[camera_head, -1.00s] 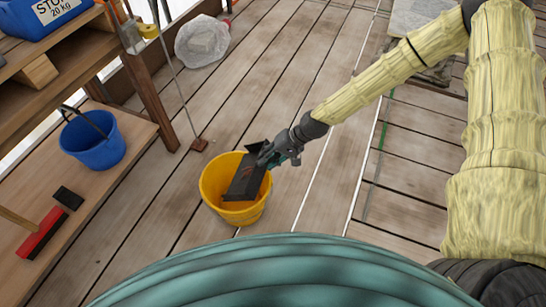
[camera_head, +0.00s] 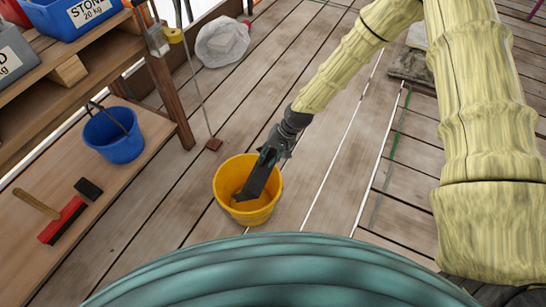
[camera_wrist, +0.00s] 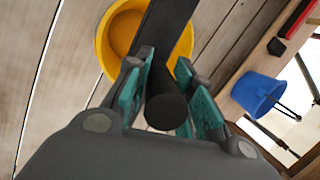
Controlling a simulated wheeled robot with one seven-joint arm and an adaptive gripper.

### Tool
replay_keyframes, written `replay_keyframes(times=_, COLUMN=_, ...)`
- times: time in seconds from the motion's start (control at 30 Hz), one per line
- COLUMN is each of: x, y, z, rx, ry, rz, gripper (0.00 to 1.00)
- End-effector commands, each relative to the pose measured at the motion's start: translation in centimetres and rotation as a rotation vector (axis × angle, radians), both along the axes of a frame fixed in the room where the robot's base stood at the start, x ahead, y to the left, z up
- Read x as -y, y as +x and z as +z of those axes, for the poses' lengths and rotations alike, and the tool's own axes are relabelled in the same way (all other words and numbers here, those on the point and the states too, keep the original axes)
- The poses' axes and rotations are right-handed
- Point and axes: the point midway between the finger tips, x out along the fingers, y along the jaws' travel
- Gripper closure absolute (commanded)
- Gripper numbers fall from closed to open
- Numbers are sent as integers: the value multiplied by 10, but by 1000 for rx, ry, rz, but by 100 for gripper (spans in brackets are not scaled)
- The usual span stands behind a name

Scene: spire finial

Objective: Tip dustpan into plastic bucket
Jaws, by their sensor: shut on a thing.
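The yellow plastic bucket (camera_head: 222,187) stands on the plank floor in the head view, and also shows in the wrist view (camera_wrist: 107,45). My gripper (camera_head: 272,153) is above the bucket's far right rim, shut on the handle of the black dustpan (camera_head: 256,180). The dustpan is tilted steeply, its pan end over the bucket's mouth and pointing down into it. In the wrist view my gripper (camera_wrist: 160,85) has its green fingers on both sides of the black handle (camera_wrist: 164,108). The pan's inner face is seen nearly edge-on, so I cannot tell what is on it.
A blue bucket (camera_head: 113,138) and a red brush (camera_head: 62,220) are on the low wooden shelf (camera_head: 120,190) at left. A thin upright rod on a brown foot (camera_head: 214,144) stands behind the yellow bucket. Planks at right are mostly clear.

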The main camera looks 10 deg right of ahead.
Motion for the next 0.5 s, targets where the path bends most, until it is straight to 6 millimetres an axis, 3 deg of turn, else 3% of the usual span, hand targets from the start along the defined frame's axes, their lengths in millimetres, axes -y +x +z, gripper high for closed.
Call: replay_keyframes(times=0.5, x=-27, y=16, z=6, rx=-67, ry=-119, rz=4, gripper=100)
